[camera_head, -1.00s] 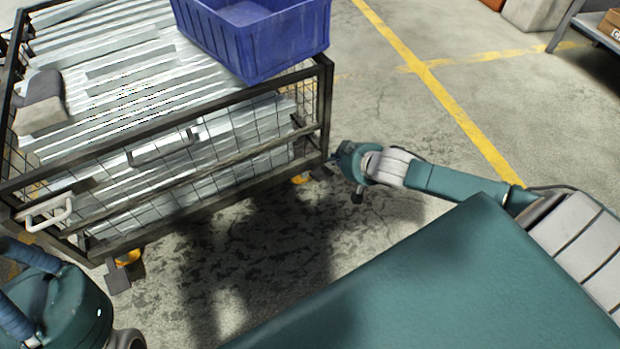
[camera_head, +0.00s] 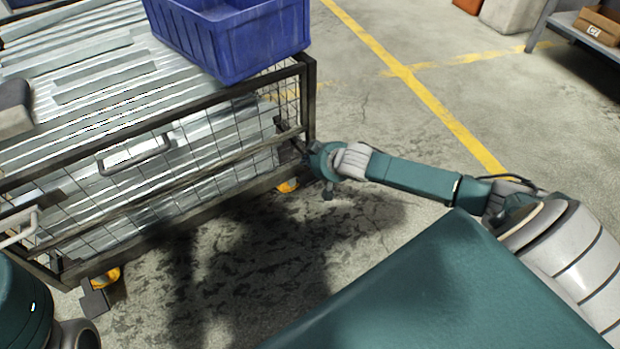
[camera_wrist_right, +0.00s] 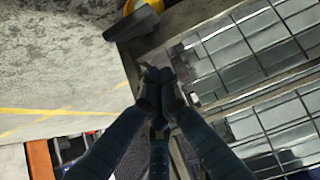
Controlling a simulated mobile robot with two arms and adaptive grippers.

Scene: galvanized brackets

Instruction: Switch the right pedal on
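The wire-mesh cart (camera_head: 190,185) stands on casters with dark foot pedals. Its right caster (camera_head: 288,186) is yellow, and its pedal is hidden behind my right gripper in the head view. In the right wrist view, a dark grey pedal (camera_wrist_right: 133,24) sticks out beside a yellow caster (camera_wrist_right: 143,5), ahead of the fingertips and apart from them. My right gripper (camera_head: 292,146) is by the cart's right corner post. In the wrist view its fingertips (camera_wrist_right: 158,78) are together with nothing between them. My left gripper is out of view.
A blue crate (camera_head: 235,45) sits on the galvanized profiles atop the cart. The cart's lower rail and mesh are close to my right gripper. Concrete floor (camera_head: 400,140) with yellow lines is clear to the right. A shelf (camera_head: 585,30) stands at the far right.

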